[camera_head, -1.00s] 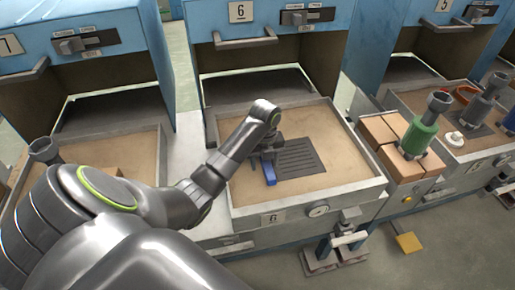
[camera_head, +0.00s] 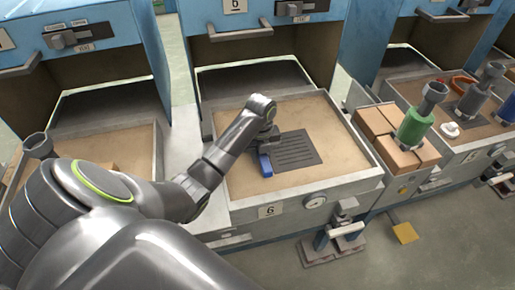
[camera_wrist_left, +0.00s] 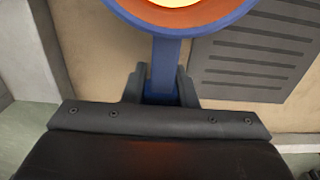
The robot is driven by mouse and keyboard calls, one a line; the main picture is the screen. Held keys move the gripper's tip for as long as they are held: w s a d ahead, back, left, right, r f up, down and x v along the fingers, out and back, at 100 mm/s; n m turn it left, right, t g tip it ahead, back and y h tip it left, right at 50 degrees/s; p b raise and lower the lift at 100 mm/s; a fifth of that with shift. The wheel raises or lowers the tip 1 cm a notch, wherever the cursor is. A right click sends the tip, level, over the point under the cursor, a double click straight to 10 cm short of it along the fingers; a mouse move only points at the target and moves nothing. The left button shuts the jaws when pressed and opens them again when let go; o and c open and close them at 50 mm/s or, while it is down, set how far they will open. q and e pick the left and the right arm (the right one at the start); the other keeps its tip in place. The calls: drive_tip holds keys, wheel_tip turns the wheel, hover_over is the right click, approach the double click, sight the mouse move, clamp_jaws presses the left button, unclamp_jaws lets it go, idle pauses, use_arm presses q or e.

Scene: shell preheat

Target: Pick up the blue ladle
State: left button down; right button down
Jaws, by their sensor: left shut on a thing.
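The blue ladle shows in the left wrist view, with a round blue bowl rim (camera_wrist_left: 185,28) at the top and a glowing orange-yellow inside. Its straight blue handle (camera_wrist_left: 165,65) runs down between the fingers of my left gripper (camera_wrist_left: 162,85), which is shut on it. In the head view my left gripper (camera_head: 262,140) is over the sand tray marked 6, and a short blue part of the ladle (camera_head: 265,164) shows below it. My arm and gripper hide most of the ladle there. My right gripper is in neither view.
The sand tray (camera_head: 340,165) has a raised metal rim and a dark slotted plate (camera_head: 298,150). A blue oven housing (camera_head: 265,40) stands behind it. To the right are bricks (camera_head: 376,122), a green ladle-like tool (camera_head: 415,125) and another tray with several items.

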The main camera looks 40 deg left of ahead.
use_arm(q)
wheel_tip(320, 180, up, 5)
drive_tip(key=shift+w+f, duration=0.15)
drive_tip(key=shift+f, duration=0.05)
wheel_tip(320, 180, up, 4)
drive_tip(key=p, duration=0.3)
drive_tip(key=shift+r+p, duration=0.7)
drive_tip(key=shift+p, duration=0.2)
drive_tip(key=shift+f, duration=0.1)
